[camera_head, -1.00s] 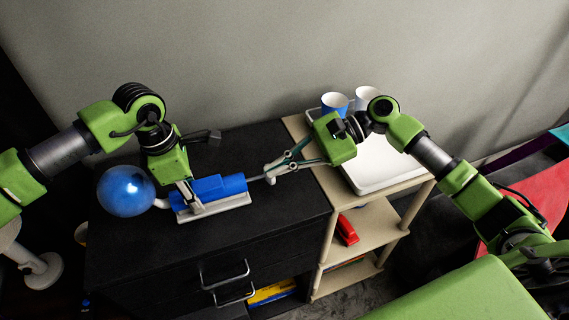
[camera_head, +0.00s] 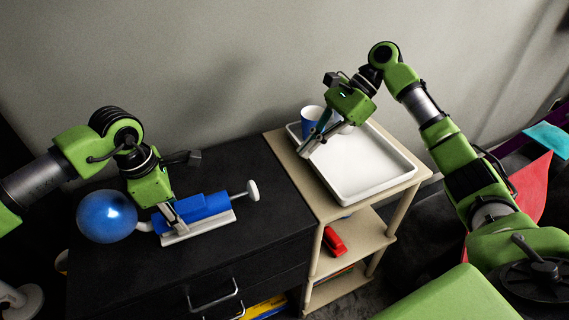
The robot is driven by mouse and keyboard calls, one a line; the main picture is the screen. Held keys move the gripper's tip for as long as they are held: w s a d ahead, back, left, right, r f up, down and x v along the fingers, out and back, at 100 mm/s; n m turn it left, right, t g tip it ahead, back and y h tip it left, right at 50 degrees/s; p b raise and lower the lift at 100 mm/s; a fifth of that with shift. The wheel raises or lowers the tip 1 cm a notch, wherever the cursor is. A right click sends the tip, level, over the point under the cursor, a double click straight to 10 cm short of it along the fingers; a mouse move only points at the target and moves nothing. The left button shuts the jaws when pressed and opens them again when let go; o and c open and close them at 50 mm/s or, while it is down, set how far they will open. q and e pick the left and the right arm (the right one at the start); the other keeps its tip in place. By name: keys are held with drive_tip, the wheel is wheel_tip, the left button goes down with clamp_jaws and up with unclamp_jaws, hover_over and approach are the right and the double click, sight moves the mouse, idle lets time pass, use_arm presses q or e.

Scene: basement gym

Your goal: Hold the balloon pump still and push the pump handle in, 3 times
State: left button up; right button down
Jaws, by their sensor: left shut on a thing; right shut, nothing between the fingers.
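The balloon pump (camera_head: 207,204) has a blue barrel on a light grey base and lies on the black cabinet top. Its white pump handle (camera_head: 253,190) sticks out on a short rod at the right end, with nothing touching it. A round blue balloon (camera_head: 106,216) is attached at the pump's left end. My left gripper (camera_head: 176,222) is shut on the pump near its left end. My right gripper (camera_head: 313,146) is shut and empty, over the left side of the white tray, apart from the handle.
The white tray (camera_head: 393,184) sits on a beige shelf unit (camera_head: 275,143) right of the cabinet (camera_head: 120,275). A blue cup (camera_head: 311,120) stands at the tray's back left, partly behind my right gripper. A red object (camera_head: 334,241) lies on a lower shelf.

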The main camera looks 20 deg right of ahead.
sight(249, 185)
drive_tip(key=x, duration=0.8)
drive_tip(key=shift+a+f, duration=0.2)
drive_tip(key=a, duration=0.3)
drive_tip(key=shift+a+f, duration=0.2)
drive_tip(key=shift+f, duration=0.05)
drive_tip(key=shift+a, duration=0.55)
drive_tip(key=a, duration=0.5)
drive_tip(key=shift+a, duration=0.15)
use_arm(q)
drive_tip(key=shift+d, duration=0.1)
